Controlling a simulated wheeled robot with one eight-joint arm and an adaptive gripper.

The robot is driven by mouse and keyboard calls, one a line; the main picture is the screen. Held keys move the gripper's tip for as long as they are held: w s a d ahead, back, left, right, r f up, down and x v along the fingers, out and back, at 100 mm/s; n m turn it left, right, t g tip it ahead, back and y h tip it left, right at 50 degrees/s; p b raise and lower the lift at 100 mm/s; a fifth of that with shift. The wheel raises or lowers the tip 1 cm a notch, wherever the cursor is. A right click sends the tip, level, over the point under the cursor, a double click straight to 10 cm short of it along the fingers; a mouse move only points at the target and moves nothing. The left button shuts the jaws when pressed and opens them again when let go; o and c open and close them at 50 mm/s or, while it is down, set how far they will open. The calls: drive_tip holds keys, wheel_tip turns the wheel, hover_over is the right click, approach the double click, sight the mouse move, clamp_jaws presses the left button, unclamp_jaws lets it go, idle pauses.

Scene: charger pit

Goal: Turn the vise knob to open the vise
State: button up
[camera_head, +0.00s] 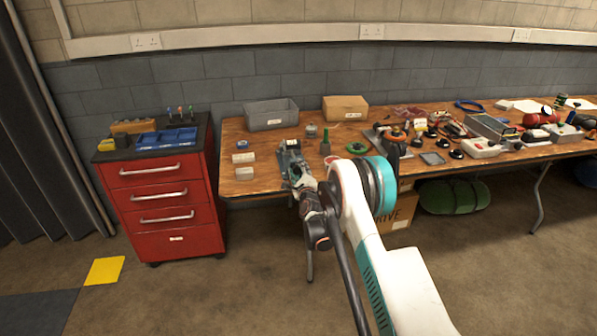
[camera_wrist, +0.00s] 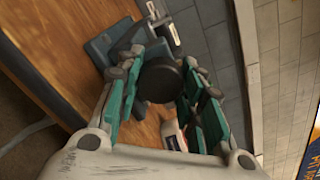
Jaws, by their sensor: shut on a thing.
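The blue-grey vise (camera_head: 290,160) is at the front edge of the wooden table, left of its middle. In the wrist view the vise body (camera_wrist: 104,50) lies behind a round black knob (camera_wrist: 160,82). My gripper (camera_wrist: 160,78) has its teal-padded fingers on either side of the knob, shut on it. In the head view my gripper (camera_head: 301,184) is at the near side of the vise, and the knob is hidden behind it. How far the vise jaws are apart cannot be told.
A grey bin (camera_head: 271,115) and a wooden box (camera_head: 345,108) stand at the table's back. Small white blocks (camera_head: 244,173) lie left of the vise. Many tools crowd the table's right side. A red drawer cabinet (camera_head: 165,200) stands at the left. The front floor is open.

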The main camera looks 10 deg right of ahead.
drive_tip(key=n, duration=1.3)
drive_tip(key=shift+r+n, duration=0.1)
drive_tip(key=shift+n, duration=0.3)
drive_tip(key=n, duration=0.7)
drive_tip(key=shift+a, duration=0.1)
drive_tip(key=n, duration=0.7)
drive_tip(key=shift+s+n, duration=0.1)
drive_tip(key=shift+n, duration=0.2)
drive_tip(key=n, duration=0.5)
drive_tip(key=shift+a, duration=0.1)
drive_tip(key=n, duration=0.5)
drive_tip(key=shift+n, duration=0.4)
drive_tip(key=n, duration=1)
